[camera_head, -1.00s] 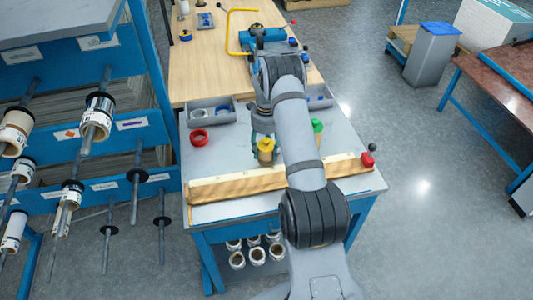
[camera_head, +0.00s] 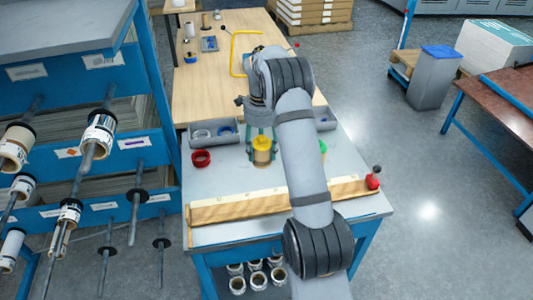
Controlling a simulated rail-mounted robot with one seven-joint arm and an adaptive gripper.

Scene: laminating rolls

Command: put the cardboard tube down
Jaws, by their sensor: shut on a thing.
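The cardboard tube (camera_head: 262,157) is a short brown cylinder with a yellow top. It stands upright at the grey work table (camera_head: 222,178), behind the wooden rail. My gripper (camera_head: 262,150) is shut on it, with a finger on each side. Whether the tube's lower end touches the table top cannot be told from this view. My arm covers the area just right of the tube.
A green item (camera_head: 323,148) shows right of my arm.

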